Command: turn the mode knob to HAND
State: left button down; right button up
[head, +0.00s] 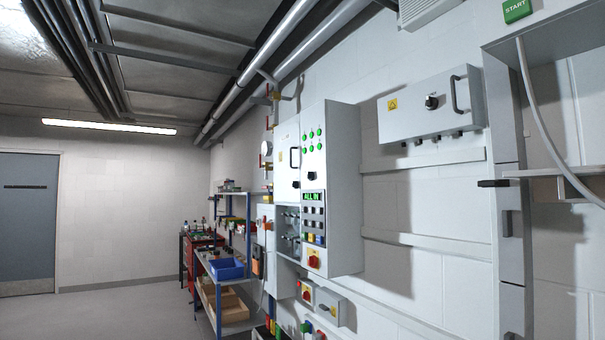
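No label reading HAND or mode is legible, so I cannot tell for sure which knob is the mode knob. A black rotary knob (431,102) sits on the front of a grey wall box (405,112) at upper right, beside a black bar handle (458,94). The tall grey control cabinet (343,180) in the middle carries small dark knobs or buttons (313,211) under a green lit display (313,196) that appears to read ALL IN. A red rotary switch on a yellow plate (313,259) is below them. Neither gripper is in view.
Blue-framed shelving (208,287) with a blue bin (225,269) stands left of the cabinets. A grey frame with a hose (538,110) and a green START sign (516,10) fill the right side. Open floor (100,311) lies at left, before a blue-grey door (27,225).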

aim_at(310, 175)
jog(key=i+j, duration=0.15)
jog(key=i, duration=0.25)
jog(key=i+j+u, duration=0.1)
jog(key=i, duration=0.3)
jog(key=i+j, duration=0.25)
jog(key=i, duration=0.15)
jog(key=k+u, duration=0.05)
